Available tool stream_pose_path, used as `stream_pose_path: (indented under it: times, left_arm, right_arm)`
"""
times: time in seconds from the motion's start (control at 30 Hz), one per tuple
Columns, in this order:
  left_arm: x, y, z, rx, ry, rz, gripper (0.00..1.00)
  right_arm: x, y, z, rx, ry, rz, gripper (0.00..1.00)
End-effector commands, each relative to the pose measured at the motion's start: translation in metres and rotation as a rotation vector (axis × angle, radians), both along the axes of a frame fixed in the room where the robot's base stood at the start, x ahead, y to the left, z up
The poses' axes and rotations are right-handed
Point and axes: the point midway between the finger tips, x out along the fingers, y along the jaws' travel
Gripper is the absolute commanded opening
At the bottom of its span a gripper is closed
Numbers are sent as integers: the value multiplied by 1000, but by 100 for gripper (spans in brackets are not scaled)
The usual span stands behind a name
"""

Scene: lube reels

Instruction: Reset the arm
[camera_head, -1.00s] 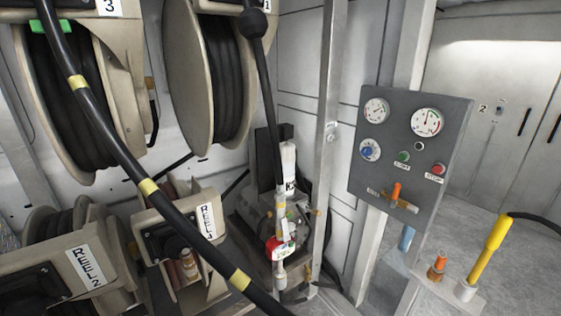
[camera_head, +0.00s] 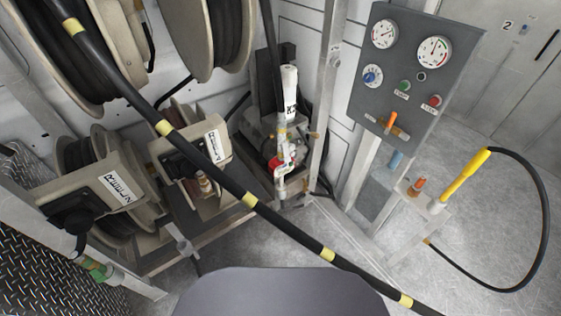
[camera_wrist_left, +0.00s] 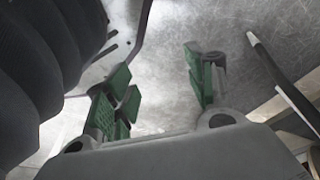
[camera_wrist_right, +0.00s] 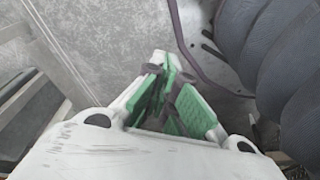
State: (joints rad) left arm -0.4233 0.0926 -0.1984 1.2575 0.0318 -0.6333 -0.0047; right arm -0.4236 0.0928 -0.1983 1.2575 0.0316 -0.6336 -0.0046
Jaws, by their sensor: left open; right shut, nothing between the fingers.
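Neither gripper shows in the head view; only a dark rounded part of my own body shows at its bottom edge. In the left wrist view my left gripper (camera_wrist_left: 160,92) has its green-padded fingers spread apart with nothing between them. Bare grey floor shows past its fingers. In the right wrist view my right gripper (camera_wrist_right: 165,80) has its green-padded fingers closed together at the tips, holding nothing. Grey floor shows beyond it. A dark ribbed part of my own body stands beside each gripper.
A black hose with yellow bands (camera_head: 250,200) crosses the head view diagonally. Hose reels (camera_head: 190,160) stand at left. A grey gauge panel (camera_head: 415,75) is at upper right. A yellow-handled nozzle (camera_head: 465,175) with a looping hose stands below it. Open floor (camera_head: 480,240) lies at lower right.

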Motion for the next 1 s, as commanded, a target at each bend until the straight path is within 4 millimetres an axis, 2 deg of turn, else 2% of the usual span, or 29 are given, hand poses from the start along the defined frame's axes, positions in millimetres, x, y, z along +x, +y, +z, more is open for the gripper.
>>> stream_pose_path:
  times: [0.53,1.0]
  left_arm:
    - [-56,20,6,26,39,-3,55]
    - [-109,38,19,44,68,-8,55]
  right_arm:
    - [-55,-20,6,-25,38,3,0]
    - [-108,-38,19,-44,67,8,0]
